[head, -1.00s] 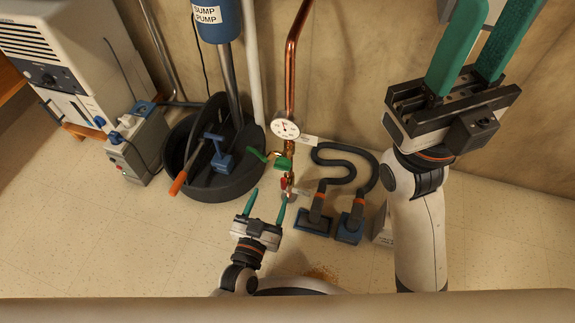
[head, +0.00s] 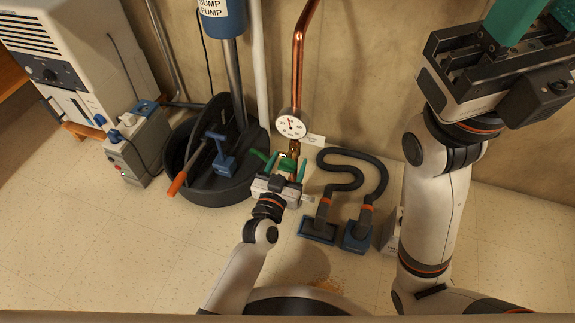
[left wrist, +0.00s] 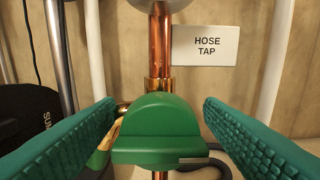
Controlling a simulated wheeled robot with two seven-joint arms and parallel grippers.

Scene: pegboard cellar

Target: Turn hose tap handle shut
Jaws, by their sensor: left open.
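The hose tap's green handle (left wrist: 158,130) fills the middle of the left wrist view, in front of the copper pipe (left wrist: 160,45). A sign reading HOSE TAP (left wrist: 205,45) is on the wall to its right. My left gripper (left wrist: 160,108) is open, one green finger on each side of the handle, with a gap visible on both sides. In the head view my left gripper (head: 287,168) is at the tap and hides its lower part; a bit of green handle (head: 287,156) shows between the fingers. My right gripper (head: 540,22) is raised at the upper right, fingers apart, tips cut off.
A pressure gauge (head: 291,125) sits on the pipe above the tap. A black tub (head: 225,190) stands close on the left, below the sump pump (head: 221,18). A dark hose (head: 375,165) with blue-ended heads lies on the right.

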